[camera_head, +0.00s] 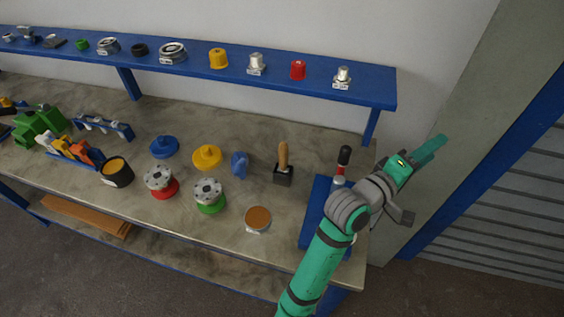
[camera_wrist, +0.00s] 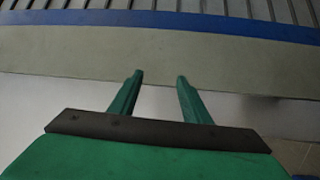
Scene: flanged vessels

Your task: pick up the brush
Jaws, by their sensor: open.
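What looks like the brush (camera_head: 283,154) stands upright on the bench in the head view, its wooden handle up and its lower end in or on a black block (camera_head: 283,175). I cannot tell whether the block is a holder or part of the brush. My gripper (camera_head: 428,151) is raised beyond the bench's right end, well to the right of the brush and pointing away from it. In the wrist view my gripper (camera_wrist: 160,77) is open, with nothing between its two green fingers. The brush is not in the wrist view.
A blue tray (camera_head: 312,222) with a black-and-red-topped tool (camera_head: 343,160) lies beside my arm. Left of the brush are a blue part (camera_head: 239,165), flanged vessels (camera_head: 208,192) and a brown-topped round tin (camera_head: 257,219). A blue shelf (camera_head: 200,70) runs above the bench's back.

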